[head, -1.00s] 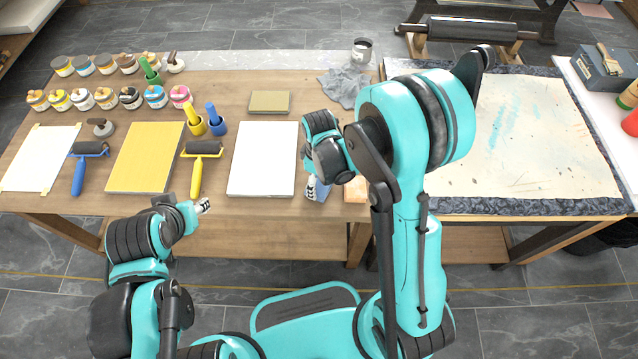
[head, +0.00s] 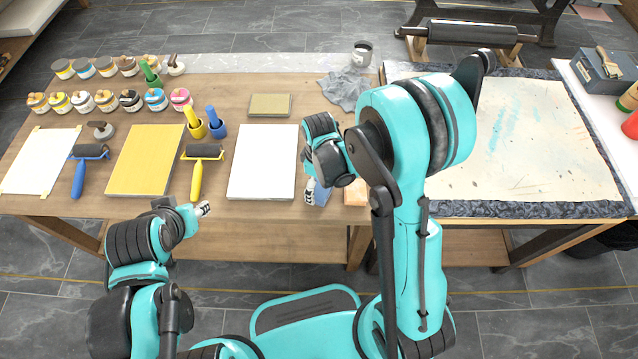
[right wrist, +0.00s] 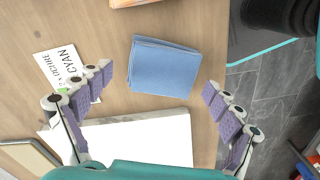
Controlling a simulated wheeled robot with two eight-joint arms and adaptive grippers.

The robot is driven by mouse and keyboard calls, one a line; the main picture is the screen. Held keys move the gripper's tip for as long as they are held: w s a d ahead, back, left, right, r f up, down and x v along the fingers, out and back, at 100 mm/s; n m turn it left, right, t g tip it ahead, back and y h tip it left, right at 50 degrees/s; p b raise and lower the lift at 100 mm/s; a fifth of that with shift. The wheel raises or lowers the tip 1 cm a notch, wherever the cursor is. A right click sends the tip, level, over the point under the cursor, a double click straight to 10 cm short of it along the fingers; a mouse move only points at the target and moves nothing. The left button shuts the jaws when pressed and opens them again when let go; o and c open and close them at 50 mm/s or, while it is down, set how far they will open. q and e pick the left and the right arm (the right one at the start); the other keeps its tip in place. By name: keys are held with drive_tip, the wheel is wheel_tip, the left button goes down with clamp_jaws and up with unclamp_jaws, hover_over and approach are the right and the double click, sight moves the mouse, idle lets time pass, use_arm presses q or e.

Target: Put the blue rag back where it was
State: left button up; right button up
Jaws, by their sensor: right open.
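The blue rag (right wrist: 165,68) lies folded into a flat rectangle on the wooden table in the right wrist view. In the head view only a part of the blue rag (head: 322,194) shows, at the table's front edge beside the white panel. My right gripper (right wrist: 158,100) is open and empty above the rag, its purple finger pads spread to either side of it; in the head view the arm hides most of it. My left gripper (head: 203,209) hangs in front of the table edge, holding nothing that I can see; its jaw gap is too small to judge.
A white panel (head: 262,162) lies left of the rag, and a printed card (right wrist: 68,72) lies near it. The floor lies beyond the near table edge.

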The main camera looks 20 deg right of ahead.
wheel_tip(320, 180, up, 10)
drive_tip(key=p, duration=0.4)
wheel_tip(320, 180, up, 10)
drive_tip(key=m+t, duration=0.3)
drive_tip(key=m, duration=0.1)
hover_over(319, 187)
drive_tip(key=s+d, duration=0.2)
drive_tip(key=s, duration=0.2)
drive_tip(key=s+d+r+m+t, duration=0.2)
drive_tip(key=s+r+m+t, duration=0.2)
drive_tip(key=s+m, duration=0.2)
drive_tip(key=shift+s+d, duration=0.2)
drive_tip(key=shift+d, duration=0.2)
drive_tip(key=shift+r, duration=0.1)
